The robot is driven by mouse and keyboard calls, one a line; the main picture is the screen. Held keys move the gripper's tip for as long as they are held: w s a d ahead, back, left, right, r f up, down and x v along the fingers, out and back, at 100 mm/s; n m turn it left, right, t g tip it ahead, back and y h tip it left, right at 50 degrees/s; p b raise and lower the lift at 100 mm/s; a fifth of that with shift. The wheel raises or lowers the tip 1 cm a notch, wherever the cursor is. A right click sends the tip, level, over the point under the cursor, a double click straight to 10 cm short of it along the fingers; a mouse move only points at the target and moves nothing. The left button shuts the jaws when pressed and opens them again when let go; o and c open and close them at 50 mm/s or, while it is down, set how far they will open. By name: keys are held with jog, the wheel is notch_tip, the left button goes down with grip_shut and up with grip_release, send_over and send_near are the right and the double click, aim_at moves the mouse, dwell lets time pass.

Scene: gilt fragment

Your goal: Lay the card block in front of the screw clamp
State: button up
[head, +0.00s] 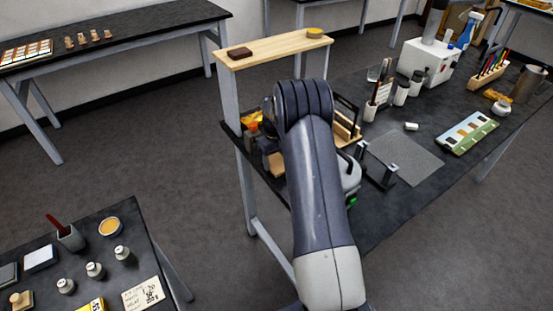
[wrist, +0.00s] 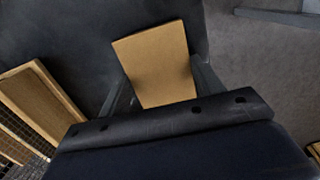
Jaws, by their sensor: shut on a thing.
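The tan card block (wrist: 155,65) is between the two fingers of my gripper (wrist: 158,82) in the wrist view. The fingers press on its two sides and it stands out past them, over a dark surface. In the wrist view I cannot make out a clamp.
A wooden-framed piece with mesh (wrist: 40,100) lies left of the block. A raised wooden shelf (head: 275,48) stands behind my arm. The bench's near right part is clear.

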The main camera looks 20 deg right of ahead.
aim_at(275, 161)
jog(key=o, duration=1)
jog(key=shift+f, duration=0.1)
notch_tip(275, 161, up, 12)
jog(key=b, duration=0.2)
jog(key=shift+w, duration=0.3)
